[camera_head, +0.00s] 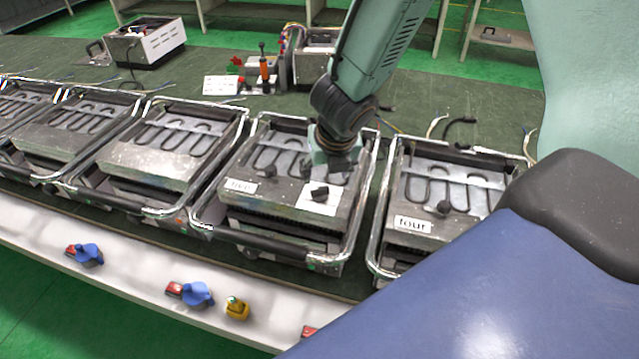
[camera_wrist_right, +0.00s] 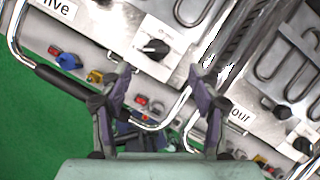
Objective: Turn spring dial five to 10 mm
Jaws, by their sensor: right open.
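The unit labelled "five" (camera_head: 242,186) stands in the middle of the head view, a metal box with heating loops in a tubular frame. A black dial (camera_head: 320,194) sits on its white scale plate (camera_head: 316,207). The dial (camera_wrist_right: 155,47) and plate (camera_wrist_right: 150,62) also show in the right wrist view; the scale marks are too small to read. My right gripper (camera_head: 335,165) is above the unit, just behind the dial in the picture. In the wrist view its fingers (camera_wrist_right: 160,75) are apart and empty, with the dial beyond their tips. My left gripper is not seen.
A unit labelled "four" (camera_head: 412,224) with its own dial (camera_head: 443,207) stands close on the right. More units (camera_head: 150,165) stand to the left. Tubular handles (camera_head: 285,242) rise along the fronts. Blue knobs (camera_head: 197,293) and a yellow one (camera_head: 237,308) line the white front ledge.

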